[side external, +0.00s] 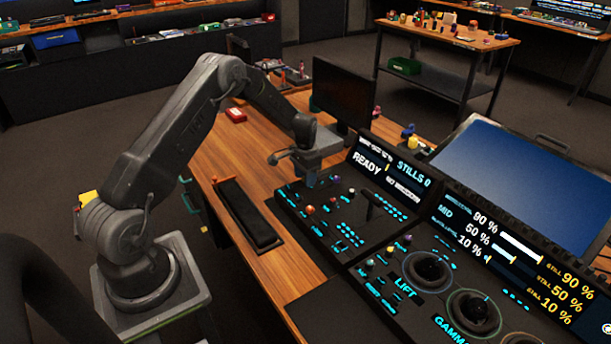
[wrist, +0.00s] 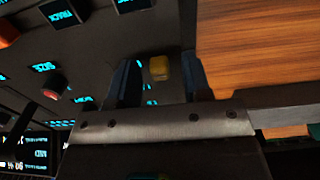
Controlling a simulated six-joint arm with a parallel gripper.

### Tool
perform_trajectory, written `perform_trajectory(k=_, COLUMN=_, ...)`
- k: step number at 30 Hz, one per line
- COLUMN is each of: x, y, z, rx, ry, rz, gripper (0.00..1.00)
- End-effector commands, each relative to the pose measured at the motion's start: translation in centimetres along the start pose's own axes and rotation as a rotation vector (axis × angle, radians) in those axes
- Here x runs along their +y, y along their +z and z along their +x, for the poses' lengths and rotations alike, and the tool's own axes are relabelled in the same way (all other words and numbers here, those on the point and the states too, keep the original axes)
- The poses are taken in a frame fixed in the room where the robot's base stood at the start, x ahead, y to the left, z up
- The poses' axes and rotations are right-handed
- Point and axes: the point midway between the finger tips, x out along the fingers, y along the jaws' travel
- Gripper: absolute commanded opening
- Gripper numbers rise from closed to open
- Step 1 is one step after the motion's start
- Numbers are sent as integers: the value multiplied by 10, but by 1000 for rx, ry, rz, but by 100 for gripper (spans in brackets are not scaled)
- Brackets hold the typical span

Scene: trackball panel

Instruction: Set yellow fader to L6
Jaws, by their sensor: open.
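In the wrist view, a small yellow cap (wrist: 159,68), which looks like the yellow fader, shows between the two dark blue fingers of my gripper (wrist: 160,82). The fingers are open with a gap on each side of the cap. I cannot tell how far the fingertips are above the panel. In the side external view, my gripper (side external: 311,177) points down over the far left corner of the dark control panel (side external: 290,190). The cap cannot be made out there. The L6 mark is not readable in either view.
An orange knob (side external: 310,210) and a black lever (side external: 369,205) stand on the panel near my gripper. A screen reading READY (side external: 368,163) rises behind them. A dark monitor (side external: 342,92) stands close behind my wrist. Bare wooden desk (side external: 225,150) lies to the left.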

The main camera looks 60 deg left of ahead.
Motion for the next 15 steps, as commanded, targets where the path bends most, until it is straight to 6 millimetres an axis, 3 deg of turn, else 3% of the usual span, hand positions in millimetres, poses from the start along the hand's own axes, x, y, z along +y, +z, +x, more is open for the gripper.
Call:
perform_trajectory(k=2, x=0, y=0, z=0, rx=0, ry=0, rz=0, gripper=43)
perform_trajectory(k=15, x=0, y=0, z=-1, rx=1, ry=0, rz=0, gripper=1)
